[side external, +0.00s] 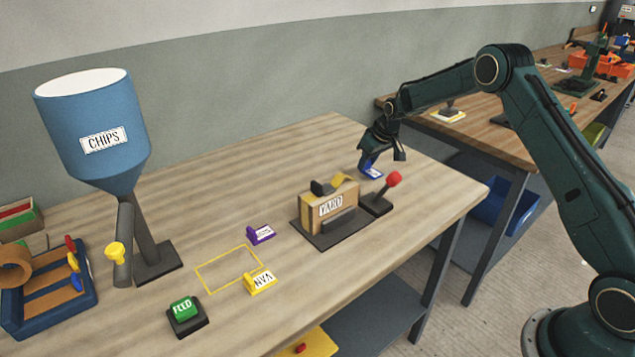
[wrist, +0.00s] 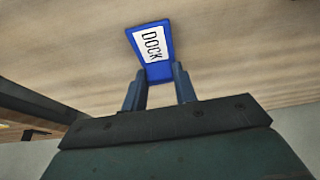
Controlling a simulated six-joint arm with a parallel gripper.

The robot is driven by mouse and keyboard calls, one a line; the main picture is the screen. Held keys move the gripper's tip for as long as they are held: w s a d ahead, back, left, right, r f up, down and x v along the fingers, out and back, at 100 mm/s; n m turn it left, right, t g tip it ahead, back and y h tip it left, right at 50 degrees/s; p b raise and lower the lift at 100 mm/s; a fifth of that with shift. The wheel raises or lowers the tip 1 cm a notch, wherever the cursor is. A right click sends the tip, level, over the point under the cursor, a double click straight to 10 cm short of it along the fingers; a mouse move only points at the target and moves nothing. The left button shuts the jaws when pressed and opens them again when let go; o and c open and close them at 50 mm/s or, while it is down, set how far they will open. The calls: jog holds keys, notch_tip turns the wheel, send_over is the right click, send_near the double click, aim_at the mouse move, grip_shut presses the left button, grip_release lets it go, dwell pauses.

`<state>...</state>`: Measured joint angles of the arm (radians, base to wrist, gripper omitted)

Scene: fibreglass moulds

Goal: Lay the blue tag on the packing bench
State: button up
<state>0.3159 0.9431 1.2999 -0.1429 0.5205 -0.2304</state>
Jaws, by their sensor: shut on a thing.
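The blue tag (side external: 373,173) has a white label and is at the far right part of the near wooden bench (side external: 210,170). In the wrist view the blue tag (wrist: 152,50) reads DOCK, and its lower end is between my fingertips. My gripper (side external: 370,160) points down and is shut on the tag, beside the red-knobbed lever. The tag is at or just above the wood; I cannot tell whether it touches. A second wooden bench (side external: 500,130) stands behind at the right. No sign shows which one is the packing bench.
A lever with a red knob (side external: 393,179) and a CARD box (side external: 330,208) stand close in front of my gripper. A purple tag (side external: 261,234), a yellow VAN tag (side external: 261,282), a FEED button (side external: 184,309) and a CHIPS hopper (side external: 95,125) are further left. A gap separates the benches.

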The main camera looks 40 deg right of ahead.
aim_at(379, 176)
jog(key=shift+f, duration=0.25)
jog(key=shift+f, duration=0.15)
jog(key=o, duration=0.9)
jog(key=shift+o, duration=0.2)
jog(key=v, duration=1.2)
jog(key=shift+s, duration=0.1)
